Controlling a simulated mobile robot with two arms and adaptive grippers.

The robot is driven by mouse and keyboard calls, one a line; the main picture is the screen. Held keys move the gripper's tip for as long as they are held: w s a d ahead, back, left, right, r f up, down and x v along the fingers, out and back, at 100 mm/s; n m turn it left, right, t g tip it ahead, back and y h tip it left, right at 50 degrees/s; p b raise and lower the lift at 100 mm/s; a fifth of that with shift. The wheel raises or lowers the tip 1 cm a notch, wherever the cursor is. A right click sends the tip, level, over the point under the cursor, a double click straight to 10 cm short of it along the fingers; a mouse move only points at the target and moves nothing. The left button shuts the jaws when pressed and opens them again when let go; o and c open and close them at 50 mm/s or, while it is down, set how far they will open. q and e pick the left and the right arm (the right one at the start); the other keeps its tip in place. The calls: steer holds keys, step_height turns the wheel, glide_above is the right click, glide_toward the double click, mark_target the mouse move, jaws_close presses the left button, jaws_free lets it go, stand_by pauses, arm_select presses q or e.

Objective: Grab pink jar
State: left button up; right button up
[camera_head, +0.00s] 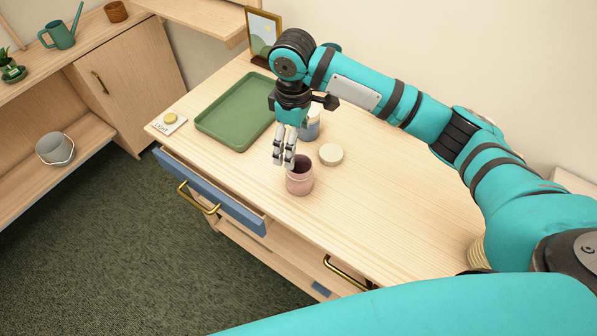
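The pink jar (300,181) stands upright and uncovered on the light wooden table, near its front edge. My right gripper (284,160) points down at the jar's back left. Its fingertips overlap the rim in the picture; I cannot tell whether they touch the jar or are above or behind it. The two fingers look close together, but this angle does not show whether they are open or shut. A round cream lid (331,154) lies on the table just right of the jar. My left gripper is out of view.
A blue and white jar (312,126) stands behind the gripper, partly hidden. A green tray (208,123) lies to the left, a card with a yellow button (170,119) beyond it. A picture frame (264,30) stands at the back. A blue drawer (212,190) sticks out in front.

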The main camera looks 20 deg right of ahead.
mark_target(299, 176)
step_height(299, 176, down, 8)
steer(key=shift+f+p, duration=0.1)
steer(key=shift+p, duration=0.55)
steer(key=shift+f, duration=0.5)
steer(key=shift+d+f+p, duration=0.15)
steer(key=shift+f+p, duration=0.15)
steer(key=shift+f, duration=0.05)
steer(key=f, duration=0.2)
steer(key=f+p, duration=0.1)
steer(key=shift+s+d+f, duration=0.1)
steer(key=shift+d+f, duration=0.15)
steer(key=shift+f, duration=0.45)
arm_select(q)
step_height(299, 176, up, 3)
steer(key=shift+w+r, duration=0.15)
arm_select(e)
steer(key=shift+c, duration=0.3)
steer(key=c, duration=1.3)
